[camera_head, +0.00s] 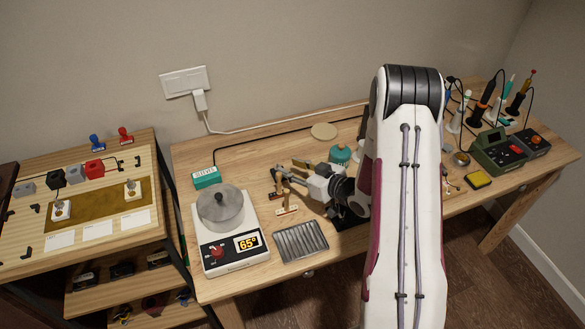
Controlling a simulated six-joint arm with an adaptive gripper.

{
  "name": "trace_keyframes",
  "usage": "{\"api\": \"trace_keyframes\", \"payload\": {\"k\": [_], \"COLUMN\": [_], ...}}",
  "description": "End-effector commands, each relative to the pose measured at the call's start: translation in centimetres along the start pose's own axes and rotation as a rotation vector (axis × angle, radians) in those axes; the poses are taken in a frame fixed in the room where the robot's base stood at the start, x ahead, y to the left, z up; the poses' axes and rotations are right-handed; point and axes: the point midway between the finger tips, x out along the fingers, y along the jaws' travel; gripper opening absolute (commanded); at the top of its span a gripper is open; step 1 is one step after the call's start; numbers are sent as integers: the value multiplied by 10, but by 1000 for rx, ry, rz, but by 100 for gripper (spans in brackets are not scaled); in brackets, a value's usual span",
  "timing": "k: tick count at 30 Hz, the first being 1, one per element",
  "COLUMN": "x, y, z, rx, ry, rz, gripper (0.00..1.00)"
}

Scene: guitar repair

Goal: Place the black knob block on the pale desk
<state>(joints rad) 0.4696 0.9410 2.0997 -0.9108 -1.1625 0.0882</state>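A black block (56,180) sits among other blocks near the back left of the pale board on the left-hand stand. It looks like the black knob block, but its knob is too small to make out. The pale wooden desk (345,258) fills the middle and right. My gripper (277,178) is low over the desk, pointing left, behind the scale and far to the right of the black block. Its fingers are small and overlap brown items, so I cannot tell whether they are open or holding anything. My arm hides part of the desk.
A scale (232,252) with a metal pot (220,208), a green box (206,177) and a ridged grey tray (301,242) stand nearby. Grey and red (94,168) blocks flank the black one. Soldering tools (488,98) crowd the far right.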

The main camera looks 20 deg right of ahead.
Motion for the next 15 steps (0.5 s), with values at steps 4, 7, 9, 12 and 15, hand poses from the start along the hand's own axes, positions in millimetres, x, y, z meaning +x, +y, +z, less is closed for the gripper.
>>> {"api": "trace_keyframes", "payload": {"k": [4, 7, 9, 12, 15], "x": [0, 0, 0, -1, -3], "y": [0, 1, 2, 4, 8], "z": [0, -2, -6, -12, -21], "rx": [-1, -5, -10, -22, -38], "ry": [-1, -5, -10, -26, -48], "rz": [1, 4, 10, 22, 42], "gripper": [32, 32, 32, 32, 32]}}
